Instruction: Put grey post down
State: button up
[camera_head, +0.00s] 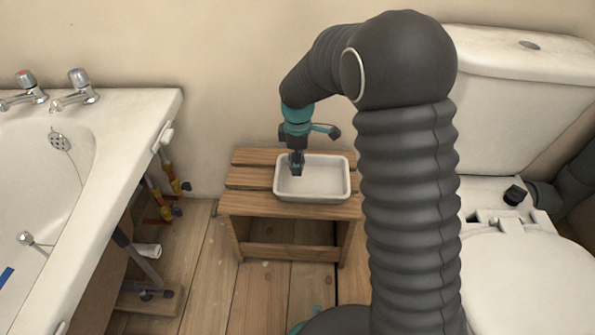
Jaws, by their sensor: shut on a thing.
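My gripper (297,166) points down over the left part of a white tray (341,191). It is shut on a small grey thing, taken to be the grey post, which is mostly hidden between the dark fingers. At this size I cannot tell whether the post touches the tray floor. The tray sits on a slatted wooden stool (245,181) against the wall. The rest of the tray, to the right of my gripper, looks empty.
A bathtub (125,115) with two taps stands at the left, with pipes and valves (165,190) under its end. A toilet (520,260) stands at the right, with a small black part (515,194) behind its seat. Bare floorboards (262,295) lie before the stool.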

jog(key=shift+f, duration=2)
jog(key=shift+b, duration=0.3)
jog(key=shift+f, duration=0.2)
jog(key=o, duration=1.1)
